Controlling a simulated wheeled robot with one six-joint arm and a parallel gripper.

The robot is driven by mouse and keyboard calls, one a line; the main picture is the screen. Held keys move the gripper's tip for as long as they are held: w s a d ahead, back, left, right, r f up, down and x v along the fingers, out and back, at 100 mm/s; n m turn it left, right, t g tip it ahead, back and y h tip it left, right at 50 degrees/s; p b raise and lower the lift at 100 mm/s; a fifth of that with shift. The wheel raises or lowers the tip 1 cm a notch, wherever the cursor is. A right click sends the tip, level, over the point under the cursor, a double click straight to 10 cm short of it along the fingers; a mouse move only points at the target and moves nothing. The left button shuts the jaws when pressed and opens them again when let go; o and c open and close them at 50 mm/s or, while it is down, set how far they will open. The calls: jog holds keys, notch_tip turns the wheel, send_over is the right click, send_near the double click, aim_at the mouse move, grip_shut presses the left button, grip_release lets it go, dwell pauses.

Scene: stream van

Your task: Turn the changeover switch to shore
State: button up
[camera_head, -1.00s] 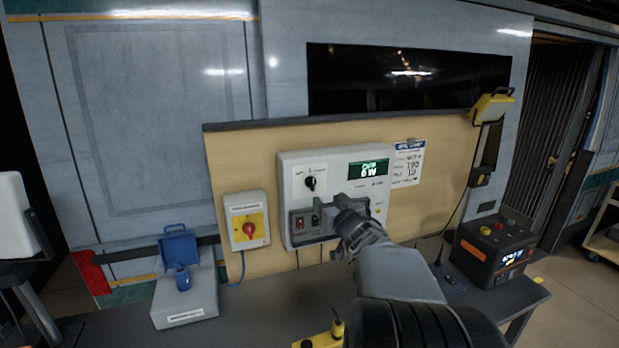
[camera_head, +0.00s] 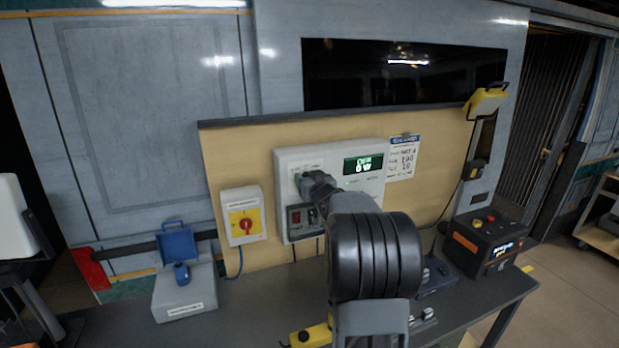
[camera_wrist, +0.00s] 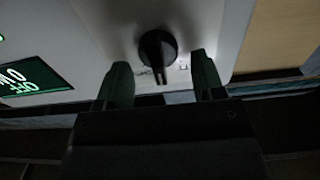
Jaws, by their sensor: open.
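A white control panel (camera_head: 284,160) on the tan board carries a black rotary knob, which I take to be the changeover switch. My arm hides the knob in the head view. In the wrist view the black knob (camera_wrist: 157,50) sits on the pale panel face, its grip bar pointing down the picture. My gripper (camera_wrist: 161,82) is open, with one finger on each side of the knob's line. The knob appears between and just beyond the fingertips, not clasped. In the head view my gripper (camera_head: 308,186) is at the panel's upper left. The position labels cannot be read.
A green-lit display (camera_head: 363,164) is on the panel, with a red rocker switch (camera_head: 296,216) below. The bench (camera_head: 250,312) holds a grey socket box (camera_head: 185,291) and a dark orange-striped unit (camera_head: 490,243).

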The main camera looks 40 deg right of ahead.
jog(key=c, duration=0.9)
jog(key=shift+m, duration=0.3)
jog(key=shift+d+f+m+p, duration=0.1)
jog(key=shift+d+m+p, duration=0.1)
jog(key=shift+m+p, duration=1.4)
jog(key=shift+d+f+m+p, duration=0.15)
jog(key=shift+m+p, duration=0.4)
jog(key=shift+m, duration=1.95)
jog(key=o, duration=0.9)
